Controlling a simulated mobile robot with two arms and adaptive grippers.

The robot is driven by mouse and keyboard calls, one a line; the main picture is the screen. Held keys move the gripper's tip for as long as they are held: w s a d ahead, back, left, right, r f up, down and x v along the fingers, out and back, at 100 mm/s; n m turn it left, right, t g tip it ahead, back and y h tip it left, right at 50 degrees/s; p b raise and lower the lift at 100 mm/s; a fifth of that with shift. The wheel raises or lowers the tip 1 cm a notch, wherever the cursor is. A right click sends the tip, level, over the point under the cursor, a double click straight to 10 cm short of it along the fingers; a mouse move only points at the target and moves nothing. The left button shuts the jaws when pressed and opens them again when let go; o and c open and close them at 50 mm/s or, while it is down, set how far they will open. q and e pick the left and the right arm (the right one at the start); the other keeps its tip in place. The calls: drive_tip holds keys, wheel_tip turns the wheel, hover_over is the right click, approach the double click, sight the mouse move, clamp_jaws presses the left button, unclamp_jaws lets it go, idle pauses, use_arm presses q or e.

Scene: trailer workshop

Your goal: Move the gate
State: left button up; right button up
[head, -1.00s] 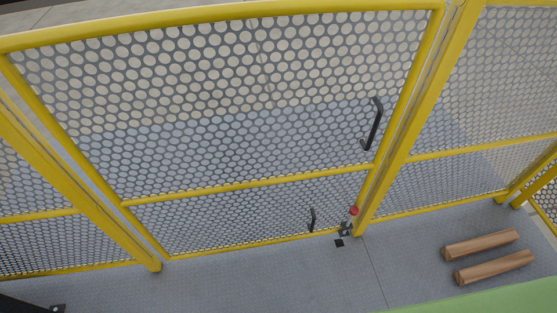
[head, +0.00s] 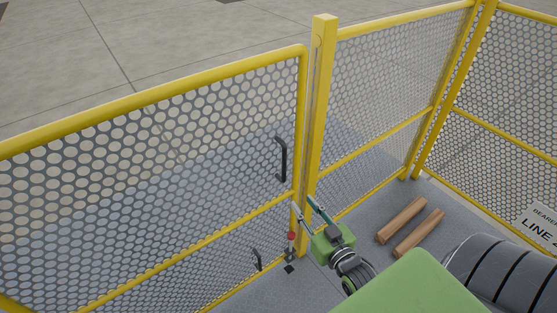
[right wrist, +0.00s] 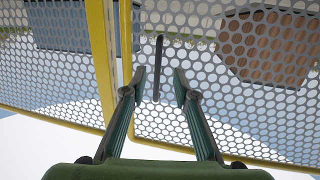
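The gate (head: 150,98) is a yellow frame with a perforated panel, at the left of the head view. Its free edge stands close beside a yellow post (head: 322,110) and looks closed. A black handle (head: 282,160) is upright near that edge; a smaller black handle (head: 256,260) sits low down. A red-knobbed latch (head: 291,238) is near the gate's bottom corner. My right gripper (head: 306,209) is open and empty, below and right of the tall handle. In the right wrist view, the handle (right wrist: 158,66) shows between the spread fingertips (right wrist: 159,76), apparently beyond them. My left gripper is out of view.
Fixed perforated fence panels (head: 385,95) continue right of the post. Two wooden beams (head: 402,220) lie on the grey floor behind my right arm. A sign (head: 540,225) hangs on the right fence. Beyond the gate is open concrete floor (head: 180,45).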

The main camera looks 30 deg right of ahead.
sight(285, 165)
wheel_tip(285, 165, up, 5)
drive_tip(key=t, duration=0.1)
drive_tip(key=w, duration=0.4)
drive_tip(key=w+d+p, duration=0.1)
drive_tip(key=w, duration=0.9)
drive_tip(key=shift+d+f+p, duration=0.1)
drive_tip(key=shift+d+p, duration=0.2)
drive_tip(key=shift+d, duration=0.1)
clamp_jaws()
